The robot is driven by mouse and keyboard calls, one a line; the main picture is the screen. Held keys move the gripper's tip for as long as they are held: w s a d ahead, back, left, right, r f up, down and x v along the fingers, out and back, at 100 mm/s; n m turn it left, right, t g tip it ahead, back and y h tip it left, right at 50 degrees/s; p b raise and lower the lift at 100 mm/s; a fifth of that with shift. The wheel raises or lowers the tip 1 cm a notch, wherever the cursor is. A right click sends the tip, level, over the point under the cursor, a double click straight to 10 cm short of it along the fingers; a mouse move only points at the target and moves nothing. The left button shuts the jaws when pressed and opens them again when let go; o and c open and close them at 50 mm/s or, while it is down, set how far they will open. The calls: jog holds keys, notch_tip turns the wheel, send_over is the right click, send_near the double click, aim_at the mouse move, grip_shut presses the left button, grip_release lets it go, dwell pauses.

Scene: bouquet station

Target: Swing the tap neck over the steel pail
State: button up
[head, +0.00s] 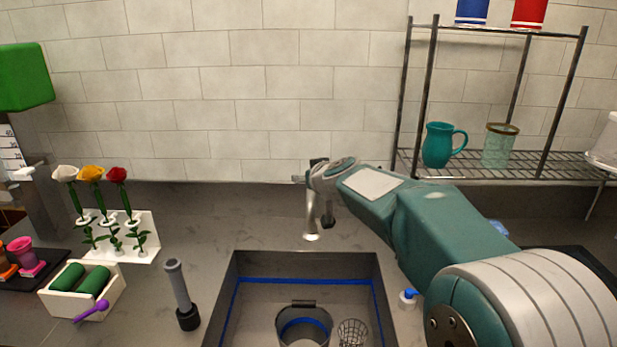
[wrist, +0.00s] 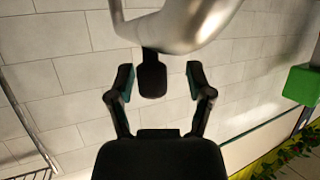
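The steel pail (head: 303,340) stands in the grey sink (head: 232,285), low in the head view. The silver tap (head: 312,222) rises behind the sink, with its spout end pointing down near the back rim. My arm covers part of the tap. My gripper (wrist: 159,74) is open in the wrist view, its two black fingers apart. The shiny tap neck (wrist: 185,25) crosses the top of that view, beyond the fingertips. A black paddle-shaped part (wrist: 151,76) shows between the fingers; I cannot tell whether they touch it.
A wire basket (head: 352,333) stands right of the pail. A grey-handled tool (head: 178,285) stands left of the sink, near a white box (head: 105,300) with green rolls. A flower stand (head: 140,240) is behind. A rack (head: 480,170) holds a teal jug (head: 438,146).

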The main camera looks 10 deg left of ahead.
jog(key=shift+d+r, duration=0.1)
jog(key=shift+d, duration=0.05)
jog(key=shift+s+d+r, duration=0.1)
jog(key=shift+s+d, duration=0.1)
jog(key=shift+s, duration=0.05)
jog(key=v, duration=1.1)
jog(key=shift+a, duration=0.2)
jog(key=shift+s, duration=0.2)
jog(key=s+d+f+m+g+h, duration=0.2)
jog(key=s+d+f, duration=0.2)
jog(key=s+d, duration=0.3)
jog(key=s+d+f+m+g+h, duration=0.2)
jog(key=s+d+f, duration=0.3)
jog(key=s, duration=0.8)
jog(key=s+d+f+m+g+h, duration=0.1)
jog(key=s+d+f+m+h, duration=0.1)
jog(key=s+d, duration=0.7)
notch_tip(320, 180, down, 2)
jog(key=shift+s+f+g+h, duration=0.2)
jog(key=shift+s+g+h, duration=0.25)
jog(key=shift+s, duration=0.3)
